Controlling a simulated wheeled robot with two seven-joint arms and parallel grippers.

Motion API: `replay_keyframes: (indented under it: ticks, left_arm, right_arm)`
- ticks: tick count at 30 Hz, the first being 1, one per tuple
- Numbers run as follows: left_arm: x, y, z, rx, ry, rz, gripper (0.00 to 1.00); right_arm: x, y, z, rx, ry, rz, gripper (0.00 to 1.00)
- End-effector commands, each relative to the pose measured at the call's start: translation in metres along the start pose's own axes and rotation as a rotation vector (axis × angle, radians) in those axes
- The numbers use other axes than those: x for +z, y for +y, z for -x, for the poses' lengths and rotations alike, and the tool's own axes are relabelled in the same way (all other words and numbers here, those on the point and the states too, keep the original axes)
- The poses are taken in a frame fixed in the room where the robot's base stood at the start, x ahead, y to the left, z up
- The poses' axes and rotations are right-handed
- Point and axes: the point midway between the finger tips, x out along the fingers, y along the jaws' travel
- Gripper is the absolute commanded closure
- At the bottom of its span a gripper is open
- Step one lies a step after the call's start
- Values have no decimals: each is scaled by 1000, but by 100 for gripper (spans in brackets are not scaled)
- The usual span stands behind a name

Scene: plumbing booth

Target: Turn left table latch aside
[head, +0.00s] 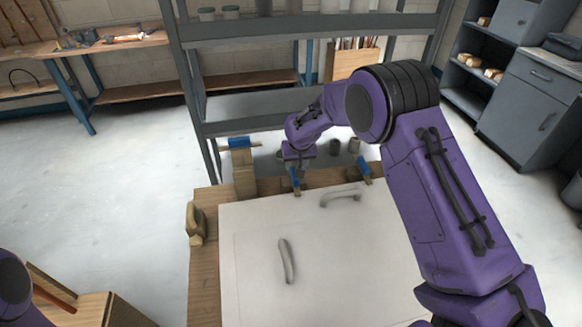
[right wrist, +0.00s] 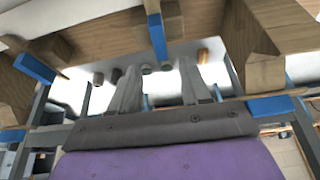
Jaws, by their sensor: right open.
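A white panel (head: 320,255) lies on the wooden table with two grey handles on it. Two blue latches sit at its far edge. The left one (head: 296,180) points across the edge towards the panel. The right one (head: 364,171) is tilted. My right gripper (head: 298,163) is just behind the left latch and partly hidden by its own wrist. In the right wrist view, my right gripper (right wrist: 161,72) has its fingers apart, with the left latch (right wrist: 157,36) showing ahead of the gap, between the fingertips. I cannot tell whether they touch. My left gripper is out of view.
A wooden post (head: 245,178) with a blue-ended bar (head: 240,142) stands at the table's far left corner. A wooden block (head: 195,223) is on the left edge. A grey shelf rack (head: 250,125) with cups stands close behind the table.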

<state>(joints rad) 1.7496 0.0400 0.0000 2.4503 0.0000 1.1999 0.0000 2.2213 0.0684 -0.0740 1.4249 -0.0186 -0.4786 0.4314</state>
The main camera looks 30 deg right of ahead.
Motion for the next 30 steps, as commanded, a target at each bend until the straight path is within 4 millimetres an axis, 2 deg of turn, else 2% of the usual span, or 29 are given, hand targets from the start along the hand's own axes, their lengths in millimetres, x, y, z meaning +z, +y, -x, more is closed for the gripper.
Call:
replay_keyframes:
  ticks: [6, 10, 15, 22, 23, 24, 27, 30]
  left_arm:
    - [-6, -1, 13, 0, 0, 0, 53]
    - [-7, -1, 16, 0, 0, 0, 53]
    - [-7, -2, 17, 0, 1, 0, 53]
    - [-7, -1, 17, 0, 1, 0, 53]
    - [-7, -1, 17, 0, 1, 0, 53]
    - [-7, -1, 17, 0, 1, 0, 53]
    - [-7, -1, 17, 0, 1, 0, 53]
    - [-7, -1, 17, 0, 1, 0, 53]
  right_arm:
    - [0, 0, -49, 1, -3, 0, 53]
    - [0, 0, -72, 0, -1, -1, 53]
    - [0, 0, -85, -1, 1, -1, 53]
    - [0, 0, -87, -1, 1, -1, 53]
    - [0, 0, -87, -1, 1, 0, 60]
    - [0, 0, -87, -1, 1, -1, 73]
    - [0, 0, -86, -1, 1, 0, 100]
    - [0, 0, -86, -1, 1, 0, 100]
